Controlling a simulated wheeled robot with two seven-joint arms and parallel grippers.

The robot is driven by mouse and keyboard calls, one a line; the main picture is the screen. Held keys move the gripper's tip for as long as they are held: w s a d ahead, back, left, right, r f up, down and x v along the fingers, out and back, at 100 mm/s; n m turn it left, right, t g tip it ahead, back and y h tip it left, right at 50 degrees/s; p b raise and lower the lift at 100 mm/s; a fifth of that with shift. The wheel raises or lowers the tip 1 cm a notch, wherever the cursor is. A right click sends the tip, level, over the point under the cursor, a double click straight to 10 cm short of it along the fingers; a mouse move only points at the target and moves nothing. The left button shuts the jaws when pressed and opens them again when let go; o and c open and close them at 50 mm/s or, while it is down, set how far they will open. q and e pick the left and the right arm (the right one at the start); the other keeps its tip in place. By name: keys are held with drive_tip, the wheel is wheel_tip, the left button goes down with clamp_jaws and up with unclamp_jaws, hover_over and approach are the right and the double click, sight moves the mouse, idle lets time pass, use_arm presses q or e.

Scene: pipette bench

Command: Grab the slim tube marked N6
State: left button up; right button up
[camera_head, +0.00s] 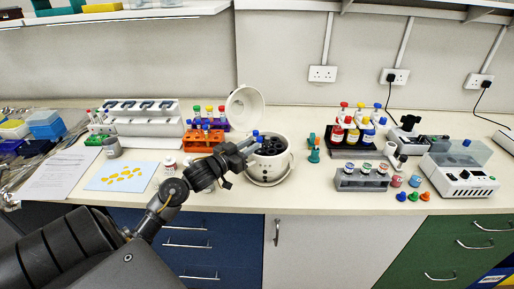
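No label reading N6 can be made out at this size, so I cannot tell which tube is the slim tube marked N6. My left gripper (252,144) reaches in from the left and is at the left rim of the open white round centrifuge (272,166). Small blue caps (257,134) show right by the fingertips, in or over the dark rotor; I cannot tell if the fingers touch or hold one. Slim tubes with coloured caps stand in an orange rack (203,139) behind my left arm. My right gripper is not in view.
The centrifuge's raised lid (245,108) stands behind my gripper. Bottles with coloured caps (352,130) and a grey rack (361,181) are at the right. A white machine (463,182) is farther right. A blue sheet with yellow pieces (122,176) lies left. Bare bench shows right of the centrifuge.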

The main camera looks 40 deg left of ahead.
sight(259, 138)
use_arm(q)
drive_tip(key=w, duration=0.1)
drive_tip(key=w+p, duration=0.1)
drive_tip(key=w, duration=0.1)
drive_tip(key=w+p, duration=0.1)
drive_tip(key=w, duration=0.1)
drive_tip(key=shift+w+d, duration=0.1)
drive_tip(key=shift+d, duration=0.15)
clamp_jaws()
drive_tip(key=shift+r, duration=0.15)
